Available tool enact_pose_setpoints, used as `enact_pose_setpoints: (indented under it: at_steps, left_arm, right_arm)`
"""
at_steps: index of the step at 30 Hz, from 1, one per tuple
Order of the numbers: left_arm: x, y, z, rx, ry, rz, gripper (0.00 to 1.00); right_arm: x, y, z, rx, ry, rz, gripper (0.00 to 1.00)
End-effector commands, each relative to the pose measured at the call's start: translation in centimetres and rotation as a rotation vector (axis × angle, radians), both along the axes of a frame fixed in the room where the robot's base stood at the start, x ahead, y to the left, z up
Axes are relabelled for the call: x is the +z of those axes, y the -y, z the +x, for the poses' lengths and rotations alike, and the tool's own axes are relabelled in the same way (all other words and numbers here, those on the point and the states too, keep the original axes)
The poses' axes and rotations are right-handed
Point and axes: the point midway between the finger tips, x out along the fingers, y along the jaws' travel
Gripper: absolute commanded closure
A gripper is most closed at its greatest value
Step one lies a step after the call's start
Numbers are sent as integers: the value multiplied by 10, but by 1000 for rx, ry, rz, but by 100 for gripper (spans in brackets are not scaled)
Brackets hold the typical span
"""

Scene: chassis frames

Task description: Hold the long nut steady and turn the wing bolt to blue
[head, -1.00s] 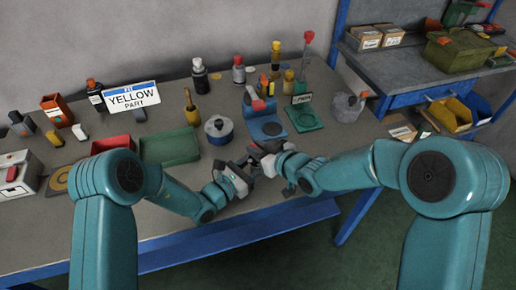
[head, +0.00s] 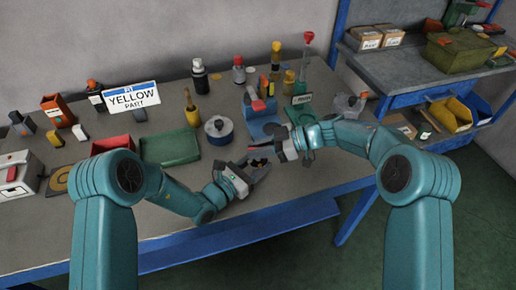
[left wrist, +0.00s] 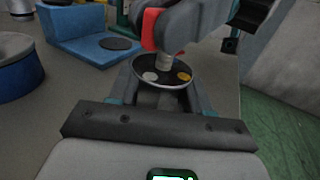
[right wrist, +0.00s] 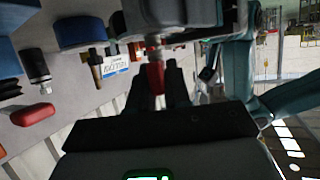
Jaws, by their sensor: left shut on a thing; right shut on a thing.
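My left gripper (head: 257,170) is shut on the long nut (left wrist: 159,98), which is mostly hidden between its fingers in the left wrist view. A dark round dial (left wrist: 163,67) sits on top of the nut, with a cream dot (left wrist: 150,76) and a yellow dot (left wrist: 183,76) showing; the rest of its rim is covered or unclear. The wing bolt's metal shaft (left wrist: 164,60) stands up from the dial's middle. My right gripper (right wrist: 158,80) is shut on the bolt's red wing (right wrist: 156,77), directly above the dial. No blue dot is visible.
A blue stand (head: 263,126), a round blue-sided tin (head: 219,130) and a green tray (head: 170,147) stand behind the grippers. A "YELLOW PART" sign (head: 131,97) is at the back left. The table's blue front edge (head: 190,243) is close.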

Motion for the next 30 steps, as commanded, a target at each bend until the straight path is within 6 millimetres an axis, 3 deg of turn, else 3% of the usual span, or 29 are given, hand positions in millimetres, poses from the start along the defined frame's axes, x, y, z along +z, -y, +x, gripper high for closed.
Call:
enact_pose_setpoints:
  at_steps: [12, 30]
  left_arm:
    - [1, 3, -2, -10, 6, 1, 94]
    - [2, 4, -2, -12, 8, 1, 94]
  right_arm:
    - [-2, -1, 1, 230, 2, -3, 100]
    - [-4, 0, 0, 281, -2, -7, 100]
